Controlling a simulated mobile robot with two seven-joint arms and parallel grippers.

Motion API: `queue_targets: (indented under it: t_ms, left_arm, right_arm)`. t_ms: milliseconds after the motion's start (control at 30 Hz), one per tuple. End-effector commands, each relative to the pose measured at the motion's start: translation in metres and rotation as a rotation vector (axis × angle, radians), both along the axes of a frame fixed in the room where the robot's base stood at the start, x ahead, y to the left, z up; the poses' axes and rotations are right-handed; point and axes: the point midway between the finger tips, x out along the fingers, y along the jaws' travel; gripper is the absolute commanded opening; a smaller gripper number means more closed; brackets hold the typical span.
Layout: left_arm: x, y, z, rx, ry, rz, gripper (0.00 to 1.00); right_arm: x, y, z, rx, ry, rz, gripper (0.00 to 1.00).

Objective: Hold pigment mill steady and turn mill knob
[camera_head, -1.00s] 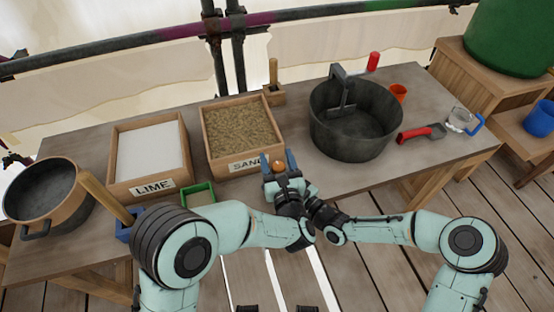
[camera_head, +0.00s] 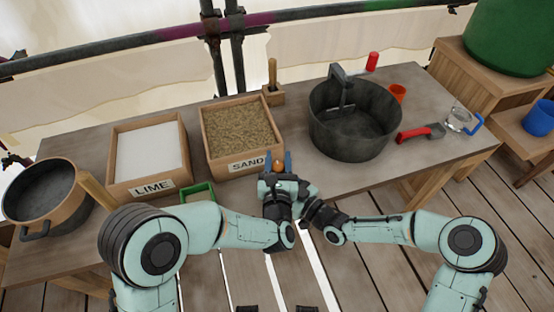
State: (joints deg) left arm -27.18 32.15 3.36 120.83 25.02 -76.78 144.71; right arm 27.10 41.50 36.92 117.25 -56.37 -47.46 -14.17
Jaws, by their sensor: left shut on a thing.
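The pigment mill is almost wholly hidden behind my wrists at the table's front edge. A small orange-brown knob (camera_head: 278,163) shows there, just in front of the sand box. My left gripper (camera_head: 277,166) points away from me, with its blue fingers on either side of the knob, shut on it. My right gripper (camera_head: 310,193) comes in low from the right, close beside the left wrist. Its fingertips are hidden, so its hold on the mill cannot be seen.
Behind stand a lime box (camera_head: 150,150) and a sand box (camera_head: 242,135). A large dark tub (camera_head: 355,140) is to the right, with a red-handled scoop (camera_head: 420,132) beside it. A pot (camera_head: 45,195) is at far left, and a green tray (camera_head: 197,192) lies left of my gripper.

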Motion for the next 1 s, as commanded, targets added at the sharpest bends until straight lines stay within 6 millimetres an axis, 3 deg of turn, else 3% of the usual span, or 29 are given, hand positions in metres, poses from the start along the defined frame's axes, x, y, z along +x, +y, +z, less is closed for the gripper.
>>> queue_targets:
  t_ms: [600, 1000]
  left_arm:
    - [-0.001, -0.006, 0.0, -0.002, -0.001, -0.559, 0.11]
    - [-0.006, -0.015, -0.006, -0.007, 0.013, -0.772, 0.11]
  right_arm:
    - [0.0, 0.0, 0.0, 0.0, 0.0, 0.0, 0.31]
    - [-0.001, 0.0, 0.0, -0.001, 0.001, 0.002, 0.31]
